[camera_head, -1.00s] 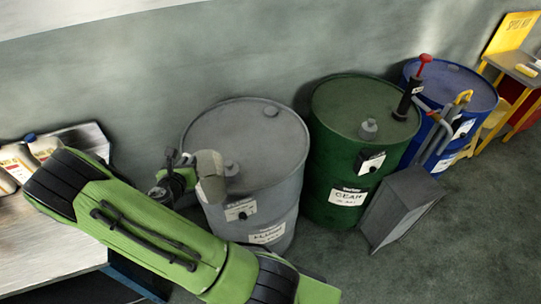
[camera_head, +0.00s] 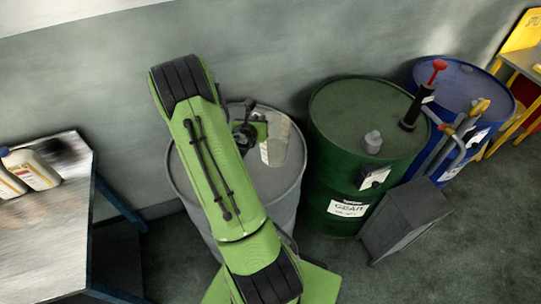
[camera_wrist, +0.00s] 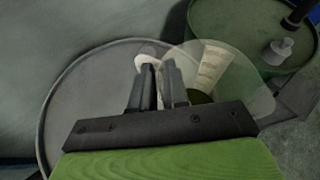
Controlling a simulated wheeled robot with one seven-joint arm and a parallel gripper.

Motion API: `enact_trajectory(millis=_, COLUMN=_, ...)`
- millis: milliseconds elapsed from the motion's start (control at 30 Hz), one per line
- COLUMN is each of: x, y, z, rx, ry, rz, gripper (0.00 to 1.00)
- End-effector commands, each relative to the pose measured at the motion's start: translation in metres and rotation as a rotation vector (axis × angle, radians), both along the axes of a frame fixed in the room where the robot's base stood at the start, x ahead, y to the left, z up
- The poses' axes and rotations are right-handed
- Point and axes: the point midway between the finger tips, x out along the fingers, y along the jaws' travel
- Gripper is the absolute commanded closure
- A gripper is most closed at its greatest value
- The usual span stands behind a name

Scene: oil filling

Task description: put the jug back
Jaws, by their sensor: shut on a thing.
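The jug is a pale, see-through vessel (camera_head: 275,140). In the head view it is over the grey drum (camera_head: 178,178), towards the right of the drum's top. In the wrist view the jug (camera_wrist: 238,75) is just right of my gripper's fingers, with a pale strip on its wall. My gripper (camera_wrist: 158,72) is shut on the jug at its handle side. In the head view my gripper (camera_head: 246,134) is partly hidden by my green arm. I cannot tell whether the jug's base touches the drum top.
A green drum (camera_head: 345,100) with a small grey cap stands close on the right. A dark box (camera_head: 405,220) stands on the floor in front. A metal table (camera_head: 55,215) with white bottles (camera_head: 30,168) is at left.

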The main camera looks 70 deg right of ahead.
Motion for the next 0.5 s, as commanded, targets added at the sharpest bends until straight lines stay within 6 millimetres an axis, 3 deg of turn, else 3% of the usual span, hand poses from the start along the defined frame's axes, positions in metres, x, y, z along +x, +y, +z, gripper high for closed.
enact_trajectory(millis=33, x=0.0, y=0.001, z=-0.022, rx=0.004, ry=0.007, rz=0.002, gripper=1.0)
enact_trajectory(millis=100, x=0.0, y=0.001, z=-0.037, rx=0.003, ry=0.006, rz=0.003, gripper=1.0)
enact_trajectory(millis=400, x=0.0, y=0.001, z=-0.083, rx=0.001, ry=0.004, rz=0.001, gripper=1.0)
enact_trajectory(millis=500, x=0.0, y=0.0, z=-0.086, rx=0.0, ry=0.001, rz=0.0, gripper=1.0)
